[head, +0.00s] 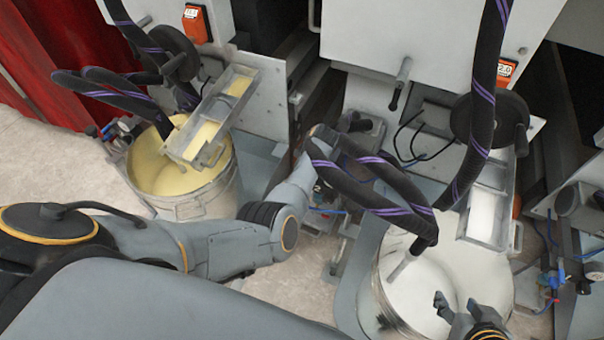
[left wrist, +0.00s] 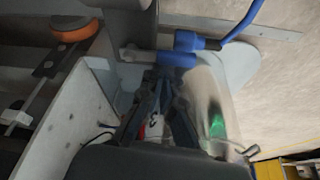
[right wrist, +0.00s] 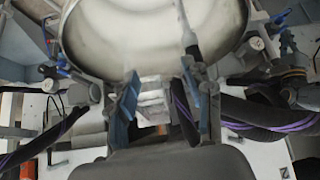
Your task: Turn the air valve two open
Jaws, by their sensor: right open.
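In the left wrist view, the fingers of my left gripper (left wrist: 164,88) come close together at a blue valve part (left wrist: 178,60) with a blue hose fitting (left wrist: 192,42). I cannot tell whether they grip it. A label with a "2" (left wrist: 153,120) shows between the fingers. In the head view, my left arm reaches to the middle, beside the right-hand machine, and its gripper is mostly hidden behind black hoses. The "2" label (head: 317,187) and a blue air line (head: 328,211) show there. My right gripper (head: 456,308) is open and empty above the white bucket; its fingers are apart in the right wrist view (right wrist: 165,100).
Thick black and purple hoses (head: 375,190) hang close to my left arm. A bucket of white liquid (head: 400,285) stands at lower right, and a bucket of yellow liquid (head: 165,180) at left. Another blue valve group (head: 556,280) is at far right.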

